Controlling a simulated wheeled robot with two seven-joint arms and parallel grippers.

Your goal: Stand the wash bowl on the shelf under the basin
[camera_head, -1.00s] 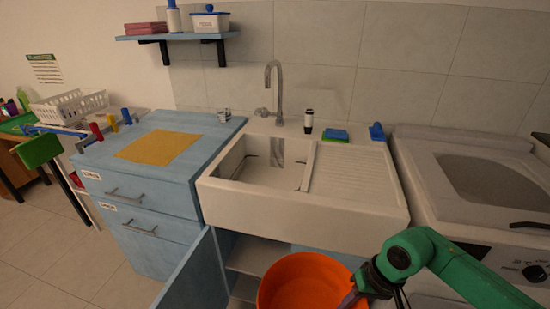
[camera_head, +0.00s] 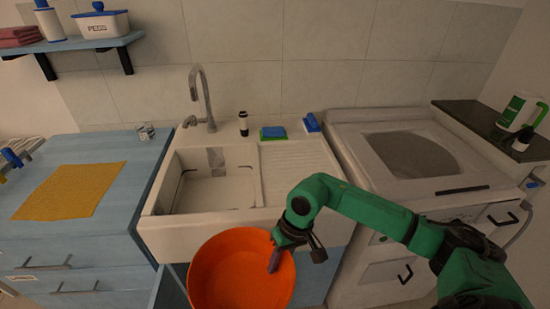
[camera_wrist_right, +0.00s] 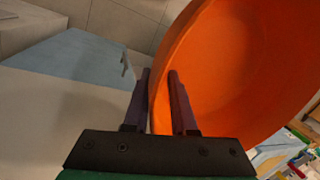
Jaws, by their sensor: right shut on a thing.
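The wash bowl (camera_head: 235,272) is a round orange tub, held in front of the basin with its open top toward the head camera. My right gripper (camera_head: 277,257) is shut on the bowl's rim at its right side. In the right wrist view the two fingers (camera_wrist_right: 160,95) straddle the wall of the bowl (camera_wrist_right: 235,60). The white basin (camera_head: 215,185) has a ribbed drainboard on its right. The shelf under the basin is hidden behind the bowl in the head view. My left gripper is not in view.
A blue cabinet (camera_head: 110,230) with a yellow cloth (camera_head: 72,191) stands left of the basin. A blue door edge (camera_head: 170,290) shows beside the bowl. A white washer-like appliance (camera_head: 400,150) stands to the right. A tap (camera_head: 203,95) rises behind the basin.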

